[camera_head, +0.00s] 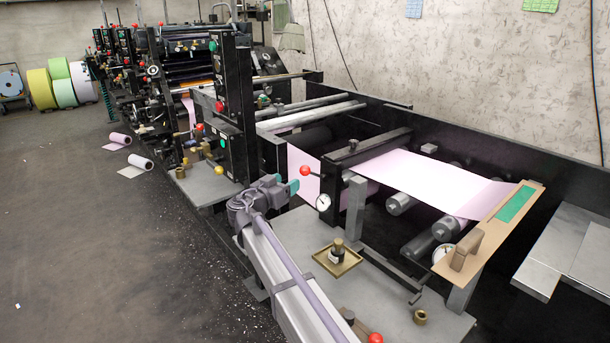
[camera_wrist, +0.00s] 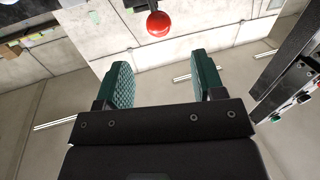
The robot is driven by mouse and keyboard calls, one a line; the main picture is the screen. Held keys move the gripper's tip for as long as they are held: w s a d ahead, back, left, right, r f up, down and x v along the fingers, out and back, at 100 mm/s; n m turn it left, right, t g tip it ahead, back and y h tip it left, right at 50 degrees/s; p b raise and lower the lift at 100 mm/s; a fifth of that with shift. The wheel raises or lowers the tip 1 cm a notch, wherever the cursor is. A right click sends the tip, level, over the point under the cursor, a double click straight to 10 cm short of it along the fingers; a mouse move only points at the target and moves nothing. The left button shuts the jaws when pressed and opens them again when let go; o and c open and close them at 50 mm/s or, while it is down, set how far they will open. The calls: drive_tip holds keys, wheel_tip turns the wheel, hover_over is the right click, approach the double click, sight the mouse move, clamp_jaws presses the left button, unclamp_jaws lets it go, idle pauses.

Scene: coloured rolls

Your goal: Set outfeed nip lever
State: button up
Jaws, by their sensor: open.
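A lever with a red ball knob (camera_head: 305,170) sticks out to the left from a black upright frame beside the pink web. I take it as the nip lever, though no label shows. My gripper (camera_head: 291,187) is just left of and below the knob in the head view, apart from it. In the wrist view my gripper (camera_wrist: 163,80) has its two teal pads wide apart with nothing between them. The red knob (camera_wrist: 158,23) is beyond the pads, near the top edge, roughly centred between them.
A round gauge (camera_head: 323,202) is close below the lever. A grey bench (camera_head: 395,325) holds a brass tray (camera_head: 337,262) with a small dark-topped piece. Another red knob (camera_head: 376,338) is at the bottom edge. The pink web (camera_head: 415,175) runs over rollers to the right.

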sight(302, 173)
drive_tip(key=x, duration=1)
drive_tip(key=shift+d, duration=0.15)
clamp_jaws()
